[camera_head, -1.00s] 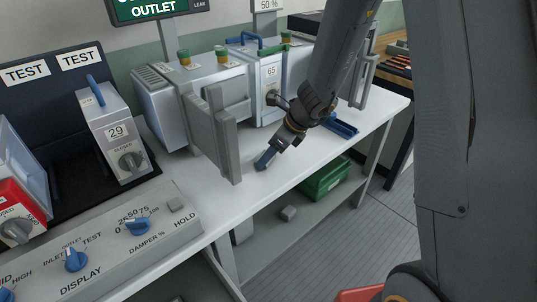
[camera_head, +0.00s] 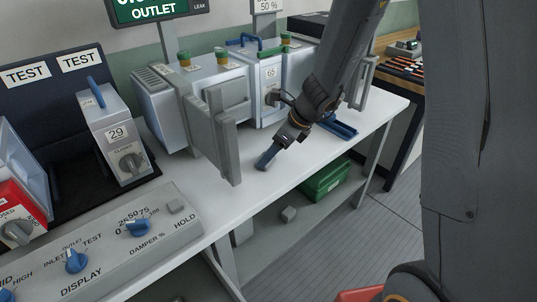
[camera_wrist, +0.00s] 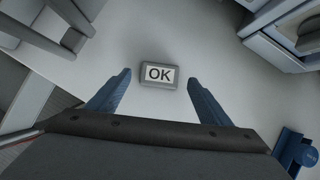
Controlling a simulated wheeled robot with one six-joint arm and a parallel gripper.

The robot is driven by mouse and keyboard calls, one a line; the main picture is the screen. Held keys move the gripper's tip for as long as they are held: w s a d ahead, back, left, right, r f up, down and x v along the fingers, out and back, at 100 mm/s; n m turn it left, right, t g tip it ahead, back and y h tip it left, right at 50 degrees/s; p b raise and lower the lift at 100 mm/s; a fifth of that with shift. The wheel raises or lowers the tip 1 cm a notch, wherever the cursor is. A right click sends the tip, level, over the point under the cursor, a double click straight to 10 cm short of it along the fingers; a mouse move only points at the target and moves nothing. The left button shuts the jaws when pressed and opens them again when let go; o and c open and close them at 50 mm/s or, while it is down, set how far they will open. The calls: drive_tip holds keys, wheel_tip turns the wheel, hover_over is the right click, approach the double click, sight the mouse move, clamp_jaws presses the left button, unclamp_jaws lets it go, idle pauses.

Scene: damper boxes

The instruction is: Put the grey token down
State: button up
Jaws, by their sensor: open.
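The grey token (camera_wrist: 158,75) is a small grey block with a white label reading OK. In the wrist view it lies label up on the white bench top (camera_wrist: 225,75). My gripper (camera_wrist: 158,80) is open, with one blue finger to each side of the token and clear gaps between. Nothing is held. In the head view my gripper (camera_head: 267,158) points down close over the bench, right of a grey upright plate. I cannot make out the token there; the fingers seem to hide it.
A grey bracket with an upright plate (camera_head: 228,150) stands just left of my gripper. Damper boxes (camera_head: 268,85) line the back of the bench. A blue piece (camera_head: 342,128) lies behind my gripper.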

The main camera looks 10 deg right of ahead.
drive_tip(key=v, duration=0.9)
drive_tip(key=s+d+n+g+h, duration=0.1)
drive_tip(key=s+d+n+h, duration=0.1)
drive_tip(key=s+n, duration=0.7)
drive_tip(key=s+d+f+n+g+h, duration=0.1)
drive_tip(key=s+d+n+h, duration=0.2)
drive_tip(key=s+n, duration=0.7)
drive_tip(key=shift+d+f+n+g+p, duration=0.35)
drive_tip(key=shift+d+n, duration=0.6)
drive_tip(key=shift+n, duration=1.85)
drive_tip(key=shift+c, duration=0.5)
